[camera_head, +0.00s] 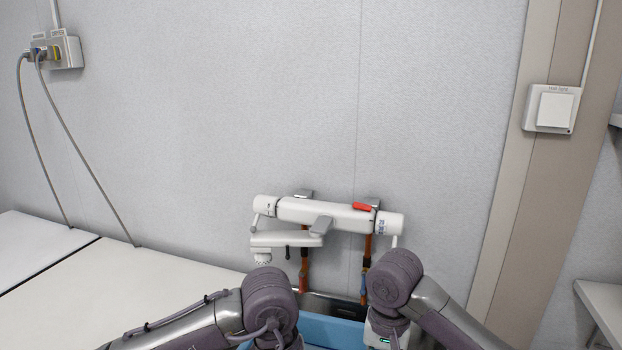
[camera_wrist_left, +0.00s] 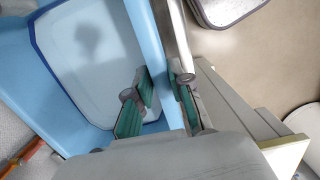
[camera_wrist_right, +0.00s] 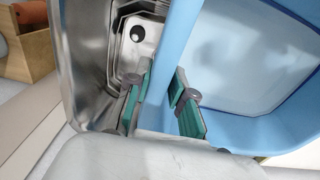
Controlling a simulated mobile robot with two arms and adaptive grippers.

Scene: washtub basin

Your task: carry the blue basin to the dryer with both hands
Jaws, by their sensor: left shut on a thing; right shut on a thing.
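The blue basin (camera_head: 332,328) shows only in part at the bottom of the head view, between my two arms. In the left wrist view its wall (camera_wrist_left: 148,35) runs between the green-padded fingers of my left gripper (camera_wrist_left: 160,92), which is shut on it. In the right wrist view the opposite wall (camera_wrist_right: 182,30) lies between the fingers of my right gripper (camera_wrist_right: 163,85), also shut on it. The basin's inside looks pale, with no items visible in it. Both fingertips are hidden in the head view. I cannot make out which surface is the dryer.
A steel sink (camera_wrist_right: 85,60) with a drain lies beside and below the basin. A white wall tap (camera_head: 325,213) with orange-brown hoses is straight ahead. White flat tops (camera_head: 120,295) extend to the left. A shelf (camera_head: 602,310) stands at the right; a wooden box (camera_wrist_right: 28,45) is beyond the sink.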

